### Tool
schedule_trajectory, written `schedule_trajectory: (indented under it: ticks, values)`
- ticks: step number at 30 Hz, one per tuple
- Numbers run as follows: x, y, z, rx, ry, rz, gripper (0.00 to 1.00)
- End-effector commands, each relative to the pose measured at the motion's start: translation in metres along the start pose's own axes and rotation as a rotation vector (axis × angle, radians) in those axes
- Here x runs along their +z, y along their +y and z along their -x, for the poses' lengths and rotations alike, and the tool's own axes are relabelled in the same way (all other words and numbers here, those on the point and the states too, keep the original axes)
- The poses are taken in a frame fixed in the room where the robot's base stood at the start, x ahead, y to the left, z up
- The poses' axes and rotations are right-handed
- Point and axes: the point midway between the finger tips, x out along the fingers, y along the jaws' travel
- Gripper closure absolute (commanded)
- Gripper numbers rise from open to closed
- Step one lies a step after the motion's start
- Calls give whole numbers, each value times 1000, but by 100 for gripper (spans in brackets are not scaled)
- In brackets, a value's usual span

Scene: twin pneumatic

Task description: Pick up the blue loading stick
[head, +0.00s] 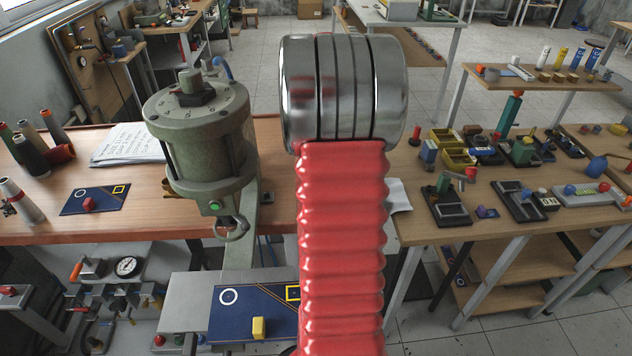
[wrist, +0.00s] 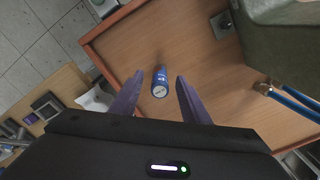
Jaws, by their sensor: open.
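In the wrist view a blue stick (wrist: 160,82), a short cylinder with a pale round end face, stands out against the brown wooden table top (wrist: 130,45). It appears upright, seen from its end. My gripper (wrist: 160,77) is open, with one dark purple finger on each side of the stick and a visible gap on both sides. How far the fingertips are above the table is hard to tell. In the head view my red arm hides the gripper and the stick.
A grey-green pneumatic cylinder (head: 208,140) stands left of my arm; its body also shows in the wrist view (wrist: 280,35). Blue hoses (wrist: 295,98) with brass ends lie at the right. A small metal part (wrist: 221,25) lies beyond the stick. The wood around the stick is clear.

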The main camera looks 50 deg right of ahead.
Motion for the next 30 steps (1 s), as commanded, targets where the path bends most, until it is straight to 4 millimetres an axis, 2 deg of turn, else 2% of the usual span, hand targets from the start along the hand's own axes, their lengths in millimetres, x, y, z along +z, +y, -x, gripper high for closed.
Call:
schedule_trajectory:
  ticks: [3,6,21,30]
  values:
    - [0,0,-14,1,-1,0,58]
    - [0,0,-18,1,-1,0,58]
    - [0,0,-18,0,0,-1,58]
    - [0,0,-18,0,0,-1,78]
